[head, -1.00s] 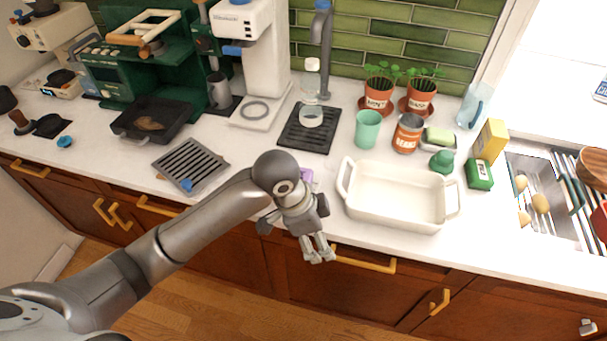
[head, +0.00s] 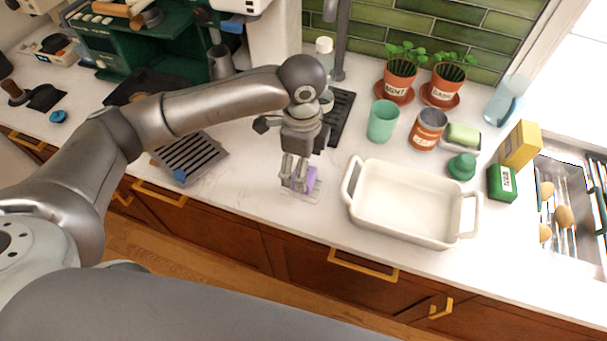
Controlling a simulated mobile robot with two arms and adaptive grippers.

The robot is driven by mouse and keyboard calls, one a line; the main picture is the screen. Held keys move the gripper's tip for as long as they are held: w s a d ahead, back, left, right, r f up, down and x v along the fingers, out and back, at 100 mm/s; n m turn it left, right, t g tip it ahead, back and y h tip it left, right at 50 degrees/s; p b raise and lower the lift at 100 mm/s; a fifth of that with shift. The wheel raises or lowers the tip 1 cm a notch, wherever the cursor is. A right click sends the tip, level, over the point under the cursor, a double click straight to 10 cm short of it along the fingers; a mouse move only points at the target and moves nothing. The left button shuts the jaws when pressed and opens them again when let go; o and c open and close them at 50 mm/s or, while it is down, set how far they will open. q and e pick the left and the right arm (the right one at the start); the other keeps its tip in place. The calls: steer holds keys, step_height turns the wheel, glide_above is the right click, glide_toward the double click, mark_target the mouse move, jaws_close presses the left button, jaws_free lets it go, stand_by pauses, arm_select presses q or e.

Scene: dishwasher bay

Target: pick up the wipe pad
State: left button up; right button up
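A small purple pad (head: 311,179), which I take for the wipe pad, sits in a small pale holder (head: 316,193) near the counter's front edge, left of the white baking dish. My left gripper (head: 295,184) points down at the pad, its fingers in front of the pad's left part and hiding some of it. The fingers look a little apart, with a bit of purple between them. Whether they touch the pad is unclear. My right gripper is out of view.
A white baking dish (head: 408,222) stands close on the right. A slatted drip tray (head: 190,160) lies to the left. Behind are a mint green cup (head: 382,121) and a can (head: 428,130). A yellow-green sponge (head: 463,136) lies further right.

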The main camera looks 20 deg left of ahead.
arm_select(q)
steer(key=shift+w+f, duration=0.2)
steer(key=shift+f, duration=0.45)
step_height(320, 180, down, 4)
steer(key=shift+w+r+p, duration=0.1)
steer(key=shift+r+p, duration=0.05)
steer(key=shift+p, duration=0.7)
steer(key=shift+f, duration=0.45)
steer(key=c, duration=1.1)
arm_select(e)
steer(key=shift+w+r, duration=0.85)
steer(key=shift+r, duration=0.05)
